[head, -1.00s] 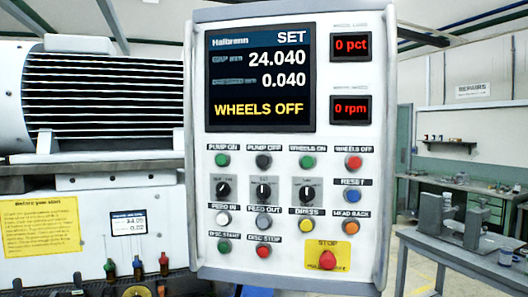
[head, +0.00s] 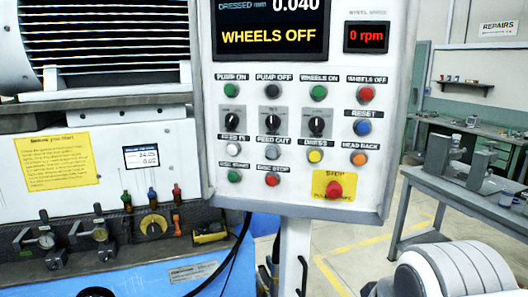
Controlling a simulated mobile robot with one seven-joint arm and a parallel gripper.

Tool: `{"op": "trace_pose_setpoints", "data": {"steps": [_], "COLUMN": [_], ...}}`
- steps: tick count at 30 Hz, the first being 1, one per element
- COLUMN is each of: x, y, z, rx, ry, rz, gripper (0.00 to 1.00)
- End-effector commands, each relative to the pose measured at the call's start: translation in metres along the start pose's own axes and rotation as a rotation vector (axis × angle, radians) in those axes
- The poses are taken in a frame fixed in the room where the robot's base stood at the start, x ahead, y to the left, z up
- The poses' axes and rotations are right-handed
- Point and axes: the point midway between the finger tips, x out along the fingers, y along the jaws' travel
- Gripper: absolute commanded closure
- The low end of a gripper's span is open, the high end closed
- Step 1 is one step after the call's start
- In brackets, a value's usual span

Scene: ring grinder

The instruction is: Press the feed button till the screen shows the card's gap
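The control panel (head: 205,110) fills the middle of the head view. The white FEED IN button (head: 233,149) and the grey FEED OUT button (head: 277,150) sit in its third row, neither touched. The screen (head: 268,48) is cut off at the top; it shows dressed 0.040 and WHEELS OFF, and the gap line is out of view. The white card (head: 141,157) is on the machine to the left; its small print seems to read 24.05 and 0.02. My gripper is not in view; white rounded links at lower right look like my arm.
A red stop button (head: 334,189) on a yellow plate is at the panel's lower right. A grey bench (head: 475,190) stands at right.

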Motion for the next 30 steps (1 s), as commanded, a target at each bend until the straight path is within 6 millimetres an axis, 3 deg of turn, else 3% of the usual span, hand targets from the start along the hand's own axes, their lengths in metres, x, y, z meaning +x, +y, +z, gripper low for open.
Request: {"op": "trace_pose_setpoints", "data": {"steps": [12, 19, 30], "x": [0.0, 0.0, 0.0], "y": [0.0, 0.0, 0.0], "z": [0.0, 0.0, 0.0], "rx": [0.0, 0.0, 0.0], "ry": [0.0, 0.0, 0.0], "rz": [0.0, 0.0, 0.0], "gripper": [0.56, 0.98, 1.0]}}
